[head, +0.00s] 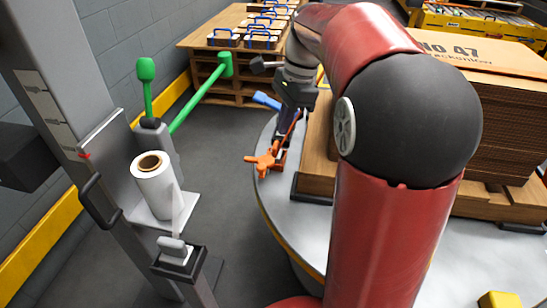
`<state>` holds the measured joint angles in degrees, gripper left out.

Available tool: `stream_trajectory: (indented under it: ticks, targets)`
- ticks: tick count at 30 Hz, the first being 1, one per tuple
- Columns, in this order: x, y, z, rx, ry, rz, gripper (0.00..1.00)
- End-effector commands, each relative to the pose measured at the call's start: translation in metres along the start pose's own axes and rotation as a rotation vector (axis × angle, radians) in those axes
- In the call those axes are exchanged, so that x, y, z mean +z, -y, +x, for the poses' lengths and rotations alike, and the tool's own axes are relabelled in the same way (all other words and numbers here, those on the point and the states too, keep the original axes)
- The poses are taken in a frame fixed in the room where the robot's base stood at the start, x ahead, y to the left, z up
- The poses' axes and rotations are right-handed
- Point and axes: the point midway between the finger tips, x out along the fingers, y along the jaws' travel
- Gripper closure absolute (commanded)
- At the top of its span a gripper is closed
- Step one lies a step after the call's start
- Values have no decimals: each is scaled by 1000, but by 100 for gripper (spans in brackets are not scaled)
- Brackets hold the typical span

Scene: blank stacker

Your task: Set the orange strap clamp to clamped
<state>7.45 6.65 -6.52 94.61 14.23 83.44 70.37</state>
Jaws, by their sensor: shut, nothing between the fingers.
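The orange strap clamp (264,162) sits near the left edge of the round grey table, beside the wooden base of the cardboard stack. A thin orange-red part rises from it toward upper right. My gripper (285,138) points down just behind and above the clamp, very close to it. The gripper is shut with nothing held. Its fingertips are small and partly merged with the clamp, so I cannot tell whether they touch. The exact angle of the clamp's lever is hard to read.
A blue handle (266,101) shows just behind my gripper. A stack of cardboard (505,125) on a wooden pallet fills the right. A wrap post with a white film roll (155,188) and green levers (198,93) stands left. Open floor lies between post and table.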

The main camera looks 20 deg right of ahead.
Motion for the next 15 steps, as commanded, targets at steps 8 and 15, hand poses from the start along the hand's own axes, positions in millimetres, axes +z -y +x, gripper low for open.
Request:
stream_trajectory:
  ticks: [8, 15]
  targets:
    - [0, 0, 2, -1, 0, -3, 100]
    - [0, -1, 34, 2, 0, -5, 100]
